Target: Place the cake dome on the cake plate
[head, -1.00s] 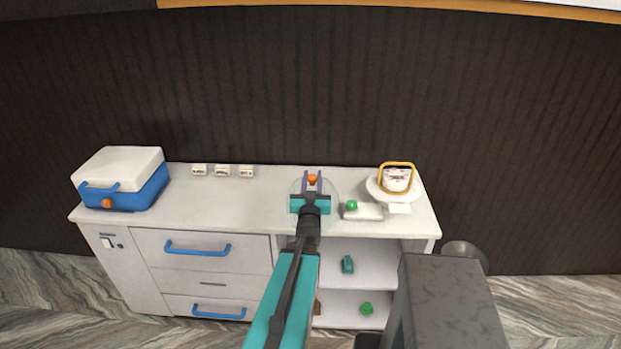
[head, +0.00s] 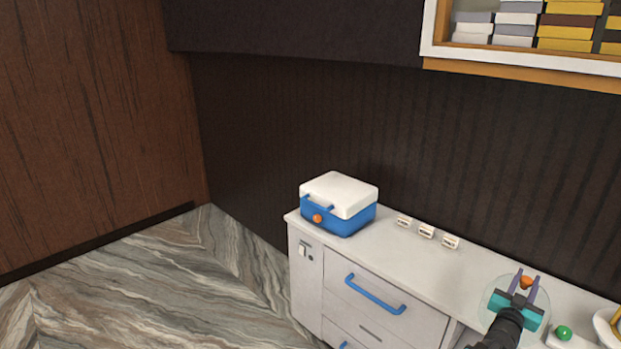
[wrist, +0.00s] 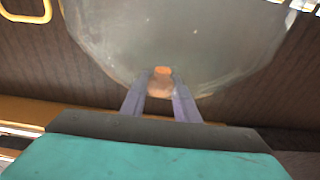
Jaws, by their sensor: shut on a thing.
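The clear cake dome (head: 495,286) has an orange knob (head: 526,282). My gripper (head: 525,284) is shut on this knob, over the right part of the counter in the head view. In the wrist view the dome (wrist: 175,35) fills the top middle, with the knob (wrist: 161,72) between my two purple fingers. I cannot tell how high the dome is above the counter. A white plate with a yellow hoop handle (head: 613,317) is cut off at the right edge of the head view. The yellow hoop (wrist: 47,10) also shows at the wrist view's top left.
A blue box with a white lid (head: 340,205) stands at the counter's left end. Several small white labelled blocks (head: 427,231) stand along the back. A green knob (head: 563,333) on a pale block sits right of the dome.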

